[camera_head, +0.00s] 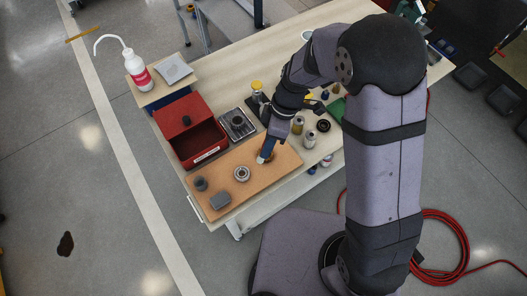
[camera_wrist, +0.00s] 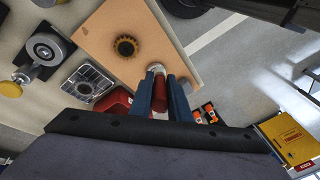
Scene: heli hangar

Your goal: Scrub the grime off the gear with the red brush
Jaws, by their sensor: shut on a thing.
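My gripper (camera_wrist: 160,95) is shut on the red brush (camera_wrist: 158,92), whose red body shows between the two blue fingers with a pale tip beyond them. In the head view my gripper (camera_head: 265,151) is above the right part of the tan board (camera_head: 218,171). A brown, dark-toothed gear (camera_wrist: 125,46) lies on the board, apart from the brush tip in the wrist view. In the head view that gear is largely hidden by the gripper. A pale ring-shaped part (camera_head: 241,173) lies left of the gripper on the board. I cannot tell how high the brush is.
A dark round part (camera_head: 200,183) and a grey block (camera_head: 220,200) sit at the board's left end. An open red box (camera_head: 205,143) and a metal tray (camera_head: 237,124) stand behind the board. Several cans and bottles (camera_head: 298,125) stand to the right.

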